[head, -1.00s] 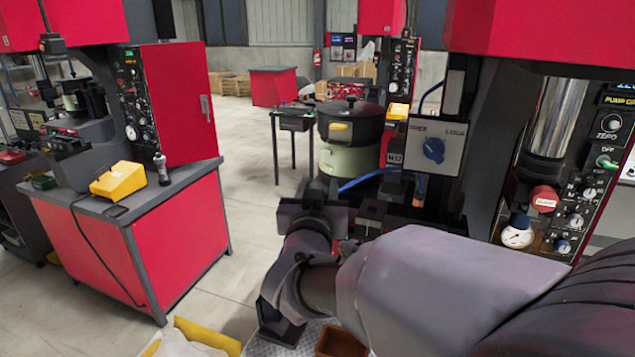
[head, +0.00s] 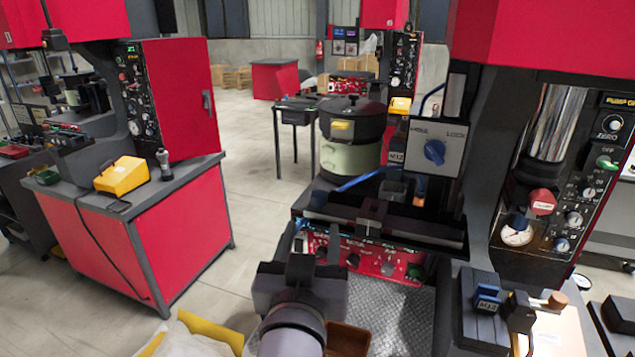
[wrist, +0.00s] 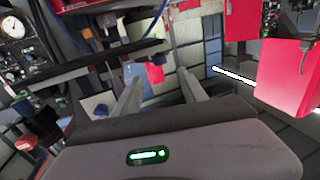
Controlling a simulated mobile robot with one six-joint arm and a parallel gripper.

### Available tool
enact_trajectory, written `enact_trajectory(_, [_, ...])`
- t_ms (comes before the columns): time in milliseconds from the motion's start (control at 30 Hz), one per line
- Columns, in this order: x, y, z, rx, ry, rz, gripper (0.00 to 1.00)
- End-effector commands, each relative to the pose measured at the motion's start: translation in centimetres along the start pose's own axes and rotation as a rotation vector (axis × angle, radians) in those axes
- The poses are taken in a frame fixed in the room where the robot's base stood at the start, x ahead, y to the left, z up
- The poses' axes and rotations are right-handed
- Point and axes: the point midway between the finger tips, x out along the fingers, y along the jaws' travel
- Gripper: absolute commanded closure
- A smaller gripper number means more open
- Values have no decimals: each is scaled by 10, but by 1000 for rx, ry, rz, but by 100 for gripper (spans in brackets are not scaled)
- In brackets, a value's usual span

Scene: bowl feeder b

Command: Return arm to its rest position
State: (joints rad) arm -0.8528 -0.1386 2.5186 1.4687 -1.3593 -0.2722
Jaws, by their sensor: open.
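My gripper (head: 300,266) shows at the bottom middle of the head view, with my dark wrist behind it. It stands in front of and below the bowl feeder (head: 351,140), apart from it. In the wrist view my gripper (wrist: 160,88) has its two grey fingers spread, with nothing between them. The fingertips in the head view are hard to make out.
A red panel with knobs (head: 372,258) is just beyond my gripper under the feeder's shelf. A brown bin (head: 347,340) lies close on the right. A yellow-edged bag (head: 190,338) is at the lower left. A red cabinet (head: 180,225) stands left; open floor lies between.

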Motion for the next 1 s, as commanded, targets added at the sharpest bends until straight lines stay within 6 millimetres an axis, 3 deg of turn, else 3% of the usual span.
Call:
enact_trajectory(167, [-20, -1, 0, 0, 1, -2, 50])
enact_trajectory(467, [-21, 0, 0, 4, -2, -1, 50])
enact_trajectory(567, [-13, 2, 2, 86, -46, -43, 50])
enact_trajectory(700, [-5, 5, 11, 308, -241, -215, 50])
enact_trajectory(833, [-37, 26, 38, 388, -524, -309, 50])
enact_trajectory(1000, [-108, 90, 89, 398, -891, -170, 50])
